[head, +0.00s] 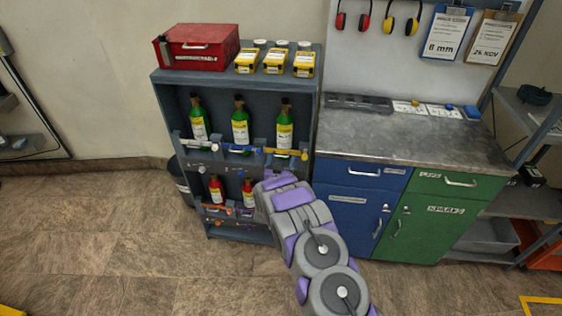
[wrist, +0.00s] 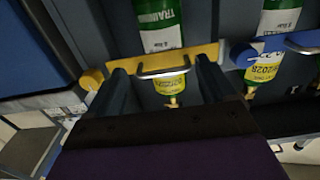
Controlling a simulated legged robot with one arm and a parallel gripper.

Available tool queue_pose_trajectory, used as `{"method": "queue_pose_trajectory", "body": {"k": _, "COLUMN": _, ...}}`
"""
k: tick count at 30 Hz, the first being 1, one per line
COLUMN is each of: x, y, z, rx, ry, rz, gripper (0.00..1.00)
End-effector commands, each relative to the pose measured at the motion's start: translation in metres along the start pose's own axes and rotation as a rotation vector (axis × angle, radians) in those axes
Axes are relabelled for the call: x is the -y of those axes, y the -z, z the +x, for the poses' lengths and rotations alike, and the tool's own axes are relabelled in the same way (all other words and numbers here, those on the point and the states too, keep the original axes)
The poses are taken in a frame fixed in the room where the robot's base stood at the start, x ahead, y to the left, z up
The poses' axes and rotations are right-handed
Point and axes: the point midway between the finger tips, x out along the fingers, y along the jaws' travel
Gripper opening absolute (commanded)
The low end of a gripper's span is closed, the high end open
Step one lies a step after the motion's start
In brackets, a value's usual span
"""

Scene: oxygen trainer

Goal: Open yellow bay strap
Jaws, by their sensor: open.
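The yellow bay strap (head: 281,152) runs across the front of the right-hand green bottle (head: 285,126) on the upper shelf of the rack. In the wrist view the yellow strap (wrist: 206,52) crosses a green bottle (wrist: 158,38), with a round yellow knob (wrist: 92,79) at its left end and a metal loop handle (wrist: 164,72) on its front. My gripper (wrist: 162,80) is open, with one finger on each side of the handle. Whether the fingers touch the strap is unclear. In the head view my arm's own links hide the fingertips.
A blue strap (head: 240,149) and a white strap (head: 201,144) cross the bays to the left. Red bottles (head: 216,190) stand on the lower shelf behind an orange strap. A blue cabinet (head: 357,205) stands close to the right of the rack.

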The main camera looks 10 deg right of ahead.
Motion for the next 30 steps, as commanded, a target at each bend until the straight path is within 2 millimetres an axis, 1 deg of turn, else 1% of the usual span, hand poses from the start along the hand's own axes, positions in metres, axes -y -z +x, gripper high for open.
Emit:
{"method": "queue_pose_trajectory", "body": {"k": 5, "x": 0.0006, "y": 0.0006, "z": 0.0078, "rx": -0.002, "ry": 0.001, "rz": -0.001, "gripper": 0.84}}
{"method": "queue_pose_trajectory", "body": {"k": 14, "x": 0.0008, "y": 0.0007, "z": 0.0088, "rx": -0.001, "ry": 0.001, "rz": -0.001, "gripper": 0.83}}
{"method": "queue_pose_trajectory", "body": {"k": 30, "x": -0.0001, "y": 0.0005, "z": 0.0088, "rx": -0.001, "ry": 0.0, "rz": 0.0, "gripper": 0.31}}
